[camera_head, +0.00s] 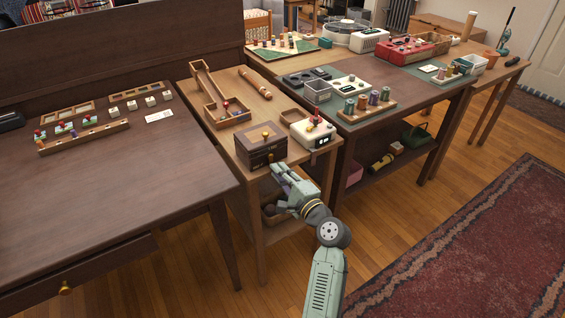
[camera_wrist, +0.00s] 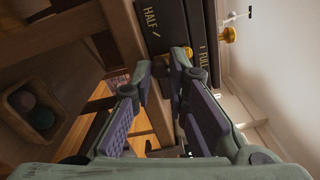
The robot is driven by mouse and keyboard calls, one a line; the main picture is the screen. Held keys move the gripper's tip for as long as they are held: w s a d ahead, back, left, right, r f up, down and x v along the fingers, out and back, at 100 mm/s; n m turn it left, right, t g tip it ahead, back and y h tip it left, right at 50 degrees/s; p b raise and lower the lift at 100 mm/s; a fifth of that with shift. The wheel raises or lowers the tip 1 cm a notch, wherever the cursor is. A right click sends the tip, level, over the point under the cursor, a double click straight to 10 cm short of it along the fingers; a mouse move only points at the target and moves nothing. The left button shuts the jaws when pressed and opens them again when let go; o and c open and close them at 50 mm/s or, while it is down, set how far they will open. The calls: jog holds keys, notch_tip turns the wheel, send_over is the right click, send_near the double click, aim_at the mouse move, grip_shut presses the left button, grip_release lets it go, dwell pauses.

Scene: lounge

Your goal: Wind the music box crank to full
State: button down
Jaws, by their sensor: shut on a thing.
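The music box (camera_head: 258,151) is a dark brown wooden box at the near end of a light wood table, with a brass knob (camera_head: 266,134) on top. The box also shows in the wrist view (camera_wrist: 168,30), its face marked HALF and FULL, with the knob (camera_wrist: 229,34) at its edge. My gripper (camera_head: 279,171) is at the box's near face, low on its right side. In the wrist view my gripper (camera_wrist: 168,62) has its fingertips against that face, shut on what seems to be the crank. The crank is mostly hidden by the fingers.
A cream box with a red top (camera_head: 313,131) stands close to the right of the music box. A wooden marble track (camera_head: 222,105) lies behind it. A lower shelf holds a bin with dark balls (camera_wrist: 34,107).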

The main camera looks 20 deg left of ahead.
jog(key=m+p, duration=0.2)
jog(key=m, duration=0.1)
jog(key=s+m+p, duration=0.1)
jog(key=p, duration=0.1)
jog(key=shift+a+r+m, duration=0.3)
jog(key=shift+a, duration=0.05)
jog(key=m, duration=0.2)
jog(key=shift+s+a+m, duration=0.15)
jog(key=shift+m, duration=0.15)
jog(key=shift+s+a+r+m, duration=0.1)
jog(key=shift+r+m, duration=0.05)
jog(key=shift+m, duration=0.5)
jog(key=shift+s+a+r+m, duration=0.1)
jog(key=shift+m, duration=0.55)
jog(key=c, duration=1.6)
grip_release()
jog(key=shift+o, duration=0.2)
jog(key=shift+d, duration=0.15)
jog(key=v, duration=1.2)
